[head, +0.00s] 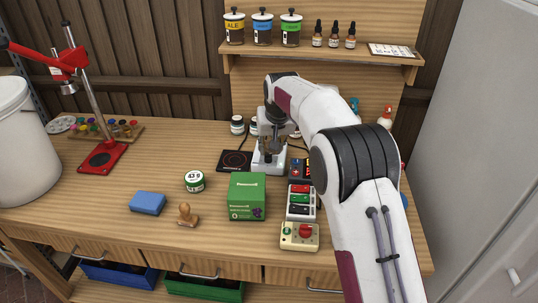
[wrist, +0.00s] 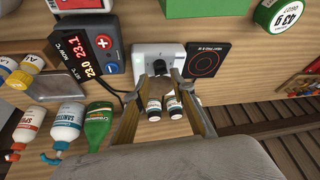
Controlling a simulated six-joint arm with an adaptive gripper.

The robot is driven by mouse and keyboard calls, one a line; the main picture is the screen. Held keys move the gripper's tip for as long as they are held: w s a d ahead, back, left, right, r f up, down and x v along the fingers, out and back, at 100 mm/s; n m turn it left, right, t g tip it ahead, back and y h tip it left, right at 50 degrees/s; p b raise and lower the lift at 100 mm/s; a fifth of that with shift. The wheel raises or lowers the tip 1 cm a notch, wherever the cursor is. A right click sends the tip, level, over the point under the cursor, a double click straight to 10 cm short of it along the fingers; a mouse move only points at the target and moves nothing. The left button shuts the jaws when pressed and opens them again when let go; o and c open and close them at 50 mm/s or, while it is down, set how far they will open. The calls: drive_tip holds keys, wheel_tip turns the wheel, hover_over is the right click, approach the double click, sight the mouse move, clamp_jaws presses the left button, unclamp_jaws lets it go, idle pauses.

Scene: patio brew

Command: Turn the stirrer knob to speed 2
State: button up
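The stirrer is a small white box (wrist: 145,52) at the back of the bench in the wrist view. It also shows below my gripper in the head view (head: 268,168). A small dark part, which looks like its knob (wrist: 160,67), faces my gripper. My gripper (wrist: 163,73) points at the box, its two fingers apart with a clear gap between them. The fingertips lie close to the dark part, on either side of it. I cannot tell whether they touch it. The speed marks and the knob's setting are too small to read.
A black plate with red rings (head: 235,161) adjoins the stirrer. A temperature controller (wrist: 88,48) with red digits stands on its other side. Small dark bottles (wrist: 154,107) are close to the fingers. A green box (head: 247,196) stands in front.

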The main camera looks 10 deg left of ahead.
sight(269, 156)
drive_tip(key=shift+x, duration=2.5)
drive_tip(key=shift+c, duration=0.3)
clamp_jaws()
